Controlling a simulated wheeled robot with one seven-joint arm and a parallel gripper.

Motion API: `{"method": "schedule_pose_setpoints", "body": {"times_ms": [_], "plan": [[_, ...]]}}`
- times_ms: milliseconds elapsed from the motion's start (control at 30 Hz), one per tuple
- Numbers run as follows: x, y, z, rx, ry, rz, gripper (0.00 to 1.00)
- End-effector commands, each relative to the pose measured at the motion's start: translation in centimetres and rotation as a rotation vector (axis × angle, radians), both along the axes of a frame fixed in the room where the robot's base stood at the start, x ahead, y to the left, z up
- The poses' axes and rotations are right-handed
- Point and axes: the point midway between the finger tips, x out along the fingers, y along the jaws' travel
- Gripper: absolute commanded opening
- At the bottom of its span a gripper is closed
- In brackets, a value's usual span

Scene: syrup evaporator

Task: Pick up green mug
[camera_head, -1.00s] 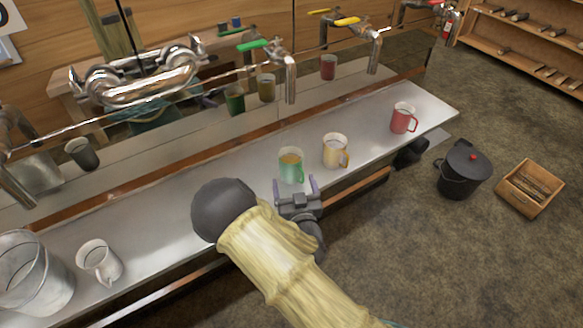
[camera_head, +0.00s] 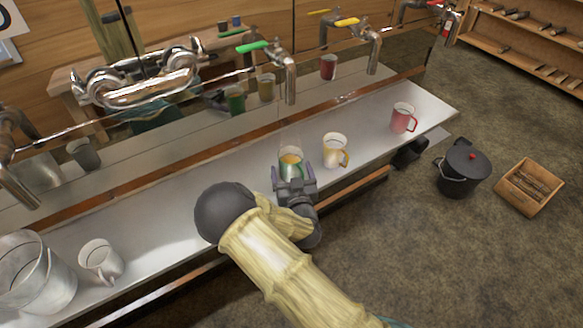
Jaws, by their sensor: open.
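The green mug (camera_head: 291,158) stands upright on the metal counter (camera_head: 235,160) and holds something yellowish-orange. Its lower part is hidden behind my gripper. My gripper (camera_head: 291,172) is open at the mug's near side. One finger shows at the mug's left and the other at its right. I cannot tell whether the fingers touch it.
A yellow mug (camera_head: 334,150) stands close on the right, and a red mug (camera_head: 403,118) farther right. A white mug (camera_head: 100,262) and a metal bucket (camera_head: 38,275) are at the left. A green-handled tap (camera_head: 288,75) hangs above and behind. The counter left of the green mug is clear.

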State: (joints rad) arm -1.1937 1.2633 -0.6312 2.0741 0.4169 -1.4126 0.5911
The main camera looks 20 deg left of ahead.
Motion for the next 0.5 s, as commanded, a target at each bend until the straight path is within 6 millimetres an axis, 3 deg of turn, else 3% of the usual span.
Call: {"method": "schedule_pose_setpoints", "body": {"times_ms": [100,400,500], "plan": [[-0.01,0.0,0.01,0.0,0.0,0.0,0.83],[-0.02,0.0,0.01,0.0,0.0,0.0,0.24],[0.01,0.0,0.12,0.001,-0.003,0.0,0.19]]}}
